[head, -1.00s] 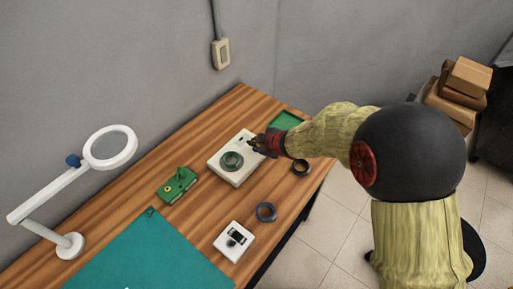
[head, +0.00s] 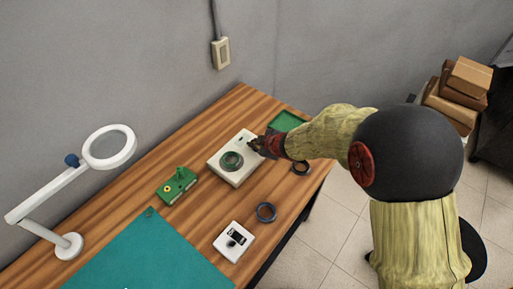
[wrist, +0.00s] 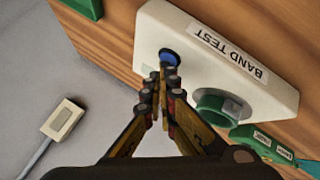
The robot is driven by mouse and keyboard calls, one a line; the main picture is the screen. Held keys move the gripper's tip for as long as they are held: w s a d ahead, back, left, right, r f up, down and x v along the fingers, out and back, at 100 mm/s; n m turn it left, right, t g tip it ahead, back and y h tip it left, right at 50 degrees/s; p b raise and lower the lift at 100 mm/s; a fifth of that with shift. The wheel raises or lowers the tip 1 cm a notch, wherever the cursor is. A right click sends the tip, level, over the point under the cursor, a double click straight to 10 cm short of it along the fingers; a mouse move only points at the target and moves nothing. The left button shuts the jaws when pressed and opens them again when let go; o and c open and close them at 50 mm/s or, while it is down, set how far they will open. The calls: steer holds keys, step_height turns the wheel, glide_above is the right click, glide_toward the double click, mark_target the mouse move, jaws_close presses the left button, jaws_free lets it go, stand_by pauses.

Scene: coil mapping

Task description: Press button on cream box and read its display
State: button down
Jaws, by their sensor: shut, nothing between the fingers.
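The cream box (head: 222,171) lies on the wooden bench, with a dark green ring (head: 231,161) on top and a small dark spot (head: 243,139) near its far edge. In the wrist view the cream box (wrist: 195,47) carries a label reading "BAND TEST", upside down, a round blue button (wrist: 169,56) and the green ring (wrist: 222,104). My gripper (head: 254,145) is shut and empty over the box's right side. In the wrist view its fingertips (wrist: 164,72) overlap the button's lower edge; I cannot tell whether they touch it. No readable display value shows.
A white box with a dark screen (head: 237,236), two dark rings (head: 266,212) (head: 300,168) and a green device (head: 177,186) lie nearby. A green tray (head: 287,121) sits at the bench's far end. A magnifier lamp (head: 69,246) stands left, beside a teal mat (head: 145,258).

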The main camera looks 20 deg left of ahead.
mark_target(255, 149)
steer(key=shift+f, duration=0.2)
steer(key=shift+r, duration=0.15)
stand_by(0.3)
steer(key=shift+r+p, duration=0.7)
steer(key=shift+p, duration=0.2)
step_height(255, 149, up, 5)
steer(key=p, duration=0.5)
steer(key=shift+d+f, duration=0.1)
steer(key=shift+d, duration=0.05)
